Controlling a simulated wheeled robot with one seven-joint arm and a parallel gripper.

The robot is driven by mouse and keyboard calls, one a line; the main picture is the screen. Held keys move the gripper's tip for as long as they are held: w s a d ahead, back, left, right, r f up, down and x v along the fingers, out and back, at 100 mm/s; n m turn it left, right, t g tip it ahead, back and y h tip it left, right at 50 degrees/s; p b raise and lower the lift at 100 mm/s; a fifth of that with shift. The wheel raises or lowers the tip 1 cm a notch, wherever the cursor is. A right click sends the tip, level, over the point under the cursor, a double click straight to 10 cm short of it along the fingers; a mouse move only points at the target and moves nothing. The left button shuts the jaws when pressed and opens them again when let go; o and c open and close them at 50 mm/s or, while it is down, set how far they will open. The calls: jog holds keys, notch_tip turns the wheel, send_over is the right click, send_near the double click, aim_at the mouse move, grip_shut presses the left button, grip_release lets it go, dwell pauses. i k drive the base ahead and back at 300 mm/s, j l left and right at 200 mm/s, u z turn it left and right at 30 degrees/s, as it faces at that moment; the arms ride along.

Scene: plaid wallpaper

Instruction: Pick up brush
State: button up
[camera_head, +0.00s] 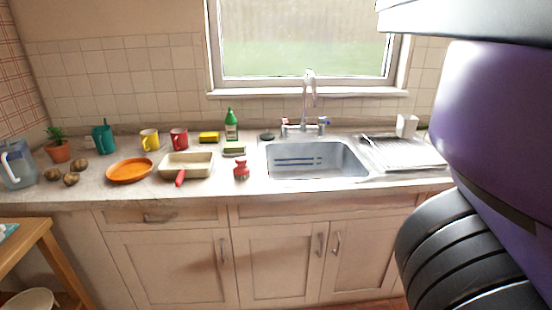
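A small red object with a knob-like top (241,170), which looks like a round dish brush, stands on the worktop (215,188) near its front edge. It is left of the sink (318,177) and right of a cream pan with a red handle (187,166). Its bristles cannot be made out. My gripper is not in view; only a large purple and black part of my arm shows at the right.
A green bottle (231,125), a sponge-like block (234,150) and a yellow block (209,137) stand behind the red object. Mugs, an orange plate (130,171) and potatoes lie farther left. A drying rack (402,152) is right of the sink. A wooden table (28,236) stands front left.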

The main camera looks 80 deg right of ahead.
aim_at(242, 170)
jog(key=z, duration=1.45)
